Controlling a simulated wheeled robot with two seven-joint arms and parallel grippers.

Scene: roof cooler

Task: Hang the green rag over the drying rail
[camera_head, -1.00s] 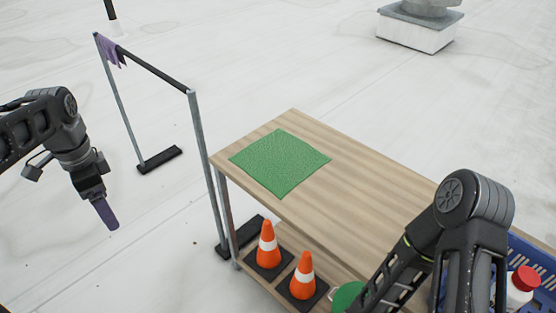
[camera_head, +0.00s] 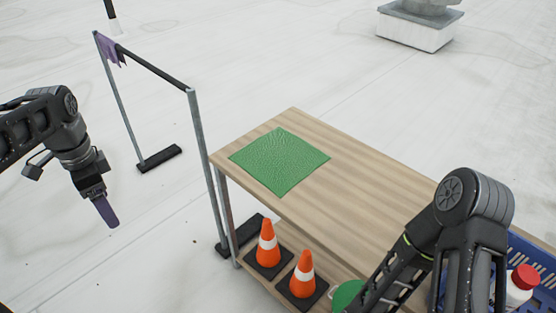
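The green rag (camera_head: 280,161) lies flat and spread out on the wooden top of the cart (camera_head: 350,185), near its left end. The drying rail (camera_head: 152,67) is a dark bar between two grey posts, left of the cart. My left gripper (camera_head: 106,212) hangs left of the rail's near post, apart from the rag and rail. Its fingers show as one purple-grey piece from the side, so I cannot tell if they are open or shut. My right arm is over the cart's right part; its gripper is out of view.
A purple cloth (camera_head: 108,48) hangs at the rail's far end. Two orange cones (camera_head: 268,243) stand on the cart's lower shelf beside a green item (camera_head: 347,295). A blue crate (camera_head: 530,257) with a red-capped bottle (camera_head: 524,280) is at right. The cart top's middle is clear.

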